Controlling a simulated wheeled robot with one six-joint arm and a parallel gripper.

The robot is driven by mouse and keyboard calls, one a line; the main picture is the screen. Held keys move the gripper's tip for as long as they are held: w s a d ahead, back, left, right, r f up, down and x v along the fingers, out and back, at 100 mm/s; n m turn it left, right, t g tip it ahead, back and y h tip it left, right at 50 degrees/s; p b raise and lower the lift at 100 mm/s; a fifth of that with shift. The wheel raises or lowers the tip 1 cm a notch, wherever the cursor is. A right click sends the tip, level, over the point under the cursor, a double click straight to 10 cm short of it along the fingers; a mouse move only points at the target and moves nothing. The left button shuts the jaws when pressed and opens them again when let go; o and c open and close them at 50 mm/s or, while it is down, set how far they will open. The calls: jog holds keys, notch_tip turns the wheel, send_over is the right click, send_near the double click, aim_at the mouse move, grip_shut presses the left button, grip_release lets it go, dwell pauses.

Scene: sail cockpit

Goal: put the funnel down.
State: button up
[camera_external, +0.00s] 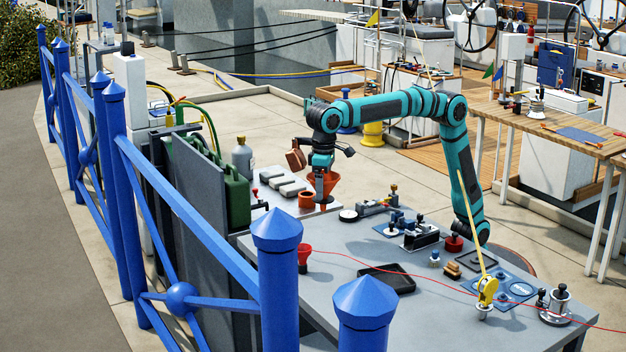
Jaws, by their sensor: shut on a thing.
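An orange funnel (325,186) with a wide top and narrow lower end hangs upright under my gripper (321,170), at the far left end of the grey workbench (345,262). My gripper points down and is shut on the funnel; the fingertips are small and partly hidden by the funnel's rim. The funnel's lower end is above or close to the bench's light far-left part; I cannot tell whether it touches.
An orange ring-shaped piece (306,200) and grey blocks (280,184) lie just left of the funnel. A red cup-like piece (304,254) stands at the front left. A black tray (387,279) lies mid-bench. Blue railing (190,215) runs along the front left. Bare bench surrounds the tray.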

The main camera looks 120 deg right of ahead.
aim_at(324, 210)
notch_tip(324, 210, down, 10)
jog(key=shift+a+r, duration=0.1)
dwell(0.4)
jog(key=o, duration=0.7)
jog(key=shift+o, duration=0.2)
notch_tip(324, 210, up, 12)
jog(key=shift+r, duration=0.1)
